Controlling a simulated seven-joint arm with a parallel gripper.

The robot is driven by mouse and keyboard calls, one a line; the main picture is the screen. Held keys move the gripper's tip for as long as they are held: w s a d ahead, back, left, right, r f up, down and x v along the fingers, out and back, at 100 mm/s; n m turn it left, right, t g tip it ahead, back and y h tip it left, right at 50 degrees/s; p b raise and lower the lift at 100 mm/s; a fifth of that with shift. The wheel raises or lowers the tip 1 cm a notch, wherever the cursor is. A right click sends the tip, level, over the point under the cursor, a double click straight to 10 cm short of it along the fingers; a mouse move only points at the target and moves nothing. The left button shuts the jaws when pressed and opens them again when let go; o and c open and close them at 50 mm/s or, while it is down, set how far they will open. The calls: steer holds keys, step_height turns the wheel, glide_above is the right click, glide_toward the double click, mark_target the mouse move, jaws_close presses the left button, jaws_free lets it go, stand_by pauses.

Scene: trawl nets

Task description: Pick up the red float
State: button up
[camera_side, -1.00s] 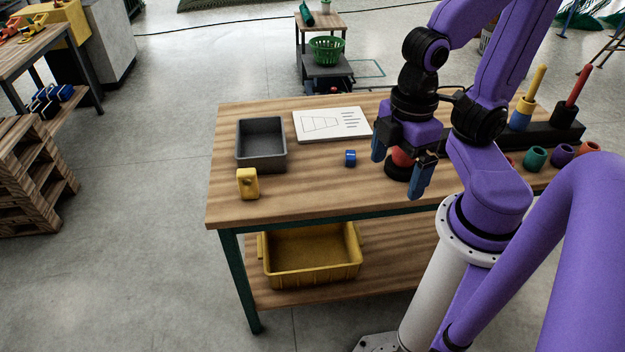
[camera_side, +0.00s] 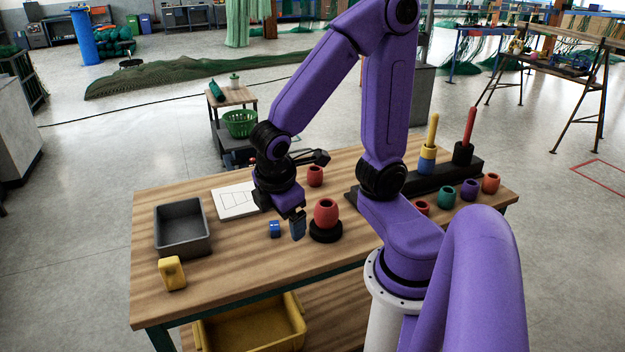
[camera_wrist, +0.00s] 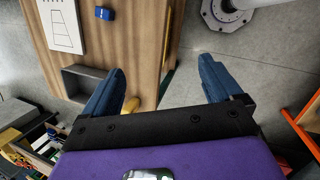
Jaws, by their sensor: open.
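In the side view a large red float (camera_side: 326,212) stands on a round black base (camera_side: 326,233) near the middle of the wooden table. A smaller red-orange float (camera_side: 315,176) stands behind it. Another red piece (camera_side: 421,207) is at the right, near the black rack. My gripper (camera_side: 291,230) is to the left of the large red float, apart from it. One blue finger shows clearly there; the other is mostly hidden. In the wrist view my gripper (camera_wrist: 162,68) has its two blue fingers wide apart with nothing held. No red float shows in the wrist view.
A small blue block (camera_side: 275,229) lies close left of my gripper. A white board (camera_side: 234,203), grey tray (camera_side: 182,228) and yellow block (camera_side: 172,273) are farther left. A black rack (camera_side: 450,178) with upright posts and several coloured floats stands right. The front-middle table is clear.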

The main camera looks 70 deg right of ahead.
steer(key=w+d+f+h, duration=0.2)
steer(key=w+d+h, duration=0.2)
steer(key=w+d, duration=0.45)
steer(key=n+g+h, duration=0.1)
steer(key=n+h, duration=0.5)
glide_toward(312, 177)
steer(key=x, duration=0.7)
steer(key=shift+d+r, duration=0.15)
steer(key=shift+d, duration=0.15)
steer(key=shift+x, duration=2.75)
steer(key=shift+a, duration=0.1)
steer(key=c, duration=1)
